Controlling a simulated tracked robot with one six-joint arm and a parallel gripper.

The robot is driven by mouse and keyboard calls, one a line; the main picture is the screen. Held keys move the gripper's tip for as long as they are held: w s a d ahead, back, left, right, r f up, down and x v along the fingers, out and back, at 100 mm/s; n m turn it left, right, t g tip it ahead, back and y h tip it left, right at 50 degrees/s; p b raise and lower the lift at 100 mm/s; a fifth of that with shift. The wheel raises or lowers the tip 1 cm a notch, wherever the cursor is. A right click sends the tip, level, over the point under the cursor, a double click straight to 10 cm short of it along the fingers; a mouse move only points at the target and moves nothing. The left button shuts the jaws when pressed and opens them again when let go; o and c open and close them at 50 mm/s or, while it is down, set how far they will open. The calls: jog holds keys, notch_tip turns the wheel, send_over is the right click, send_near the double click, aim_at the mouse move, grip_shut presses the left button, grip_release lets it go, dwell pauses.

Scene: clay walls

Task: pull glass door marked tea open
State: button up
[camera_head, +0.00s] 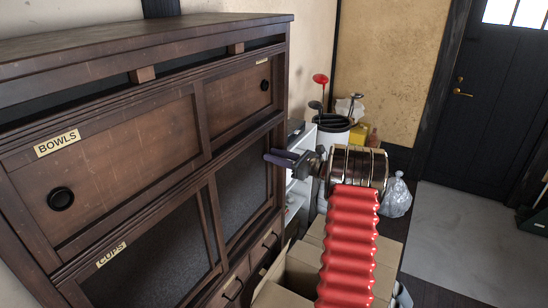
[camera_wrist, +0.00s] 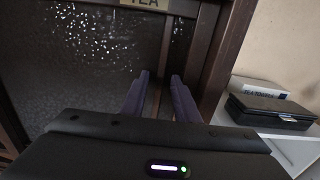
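The glass door marked TEA (camera_wrist: 85,60) is dark, speckled glass in a brown wooden frame. Its cream TEA label (camera_wrist: 150,3) is cut off by the top edge of the wrist view. In the head view, the lower right glass door (camera_head: 243,190) of the brown cabinet appears closed. My gripper (camera_head: 270,157) is at the right side of this door, near its upper part. In the wrist view its two purple fingers (camera_wrist: 160,76) are apart, with a gap between them at the door's right frame. I cannot tell whether they touch the wood.
Doors labelled BOWLS (camera_head: 120,165) and CUPS (camera_head: 150,260) are on the cabinet's left. Cardboard boxes (camera_head: 305,270) stand on the floor below my arm. A white shelf unit (camera_wrist: 290,145) with a dark case (camera_wrist: 270,112) stands right of the cabinet.

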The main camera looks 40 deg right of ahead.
jog(key=shift+c, duration=0.7)
grip_shut()
